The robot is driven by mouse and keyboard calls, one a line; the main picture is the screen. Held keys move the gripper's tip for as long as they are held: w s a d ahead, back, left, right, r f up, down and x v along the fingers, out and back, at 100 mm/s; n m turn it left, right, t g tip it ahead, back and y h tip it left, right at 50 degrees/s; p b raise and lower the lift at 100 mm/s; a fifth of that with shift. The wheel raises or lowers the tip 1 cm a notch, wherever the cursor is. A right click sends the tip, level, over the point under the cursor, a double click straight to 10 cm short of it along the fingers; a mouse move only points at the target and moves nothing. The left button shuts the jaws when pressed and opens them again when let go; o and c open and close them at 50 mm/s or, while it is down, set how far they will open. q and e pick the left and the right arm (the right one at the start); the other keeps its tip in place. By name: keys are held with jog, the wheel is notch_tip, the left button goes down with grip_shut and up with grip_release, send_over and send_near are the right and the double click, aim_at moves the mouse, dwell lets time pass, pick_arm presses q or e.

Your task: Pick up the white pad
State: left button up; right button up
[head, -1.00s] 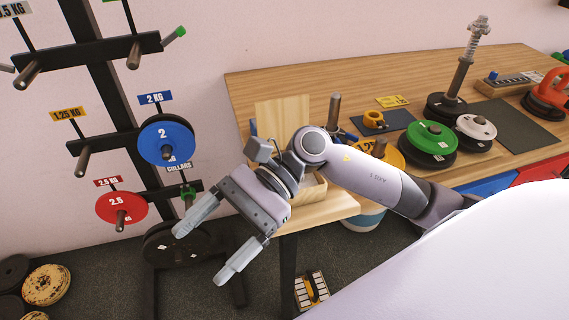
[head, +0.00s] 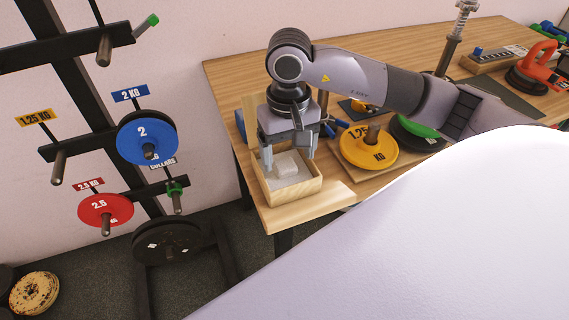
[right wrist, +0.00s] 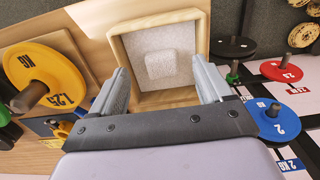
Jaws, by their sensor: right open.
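The white pad (head: 288,165) is a small pale block in an open wooden box (head: 293,194) at the table's left end. In the right wrist view the pad (right wrist: 161,65) lies on the speckled light floor of the box (right wrist: 176,97). My right gripper (head: 288,160) points down over the box, open and empty. In the right wrist view its two fingers (right wrist: 165,88) stand apart on either side of the pad. I cannot tell exactly how far above it the fingertips are. My left gripper is not in view.
A yellow 1.25 kg plate (head: 369,147) lies right of the box, with a green plate (head: 417,127) beyond it. The rack with a blue plate (head: 135,132) and a red plate (head: 92,211) stands left. The table's front edge is just before the box.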

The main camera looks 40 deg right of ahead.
aim_at(287, 168)
jog(key=shift+f, duration=1.6)
jog(key=shift+w, duration=0.1)
jog(key=c, duration=1.1)
jog(key=shift+c, duration=0.2)
jog(key=shift+r, duration=0.1)
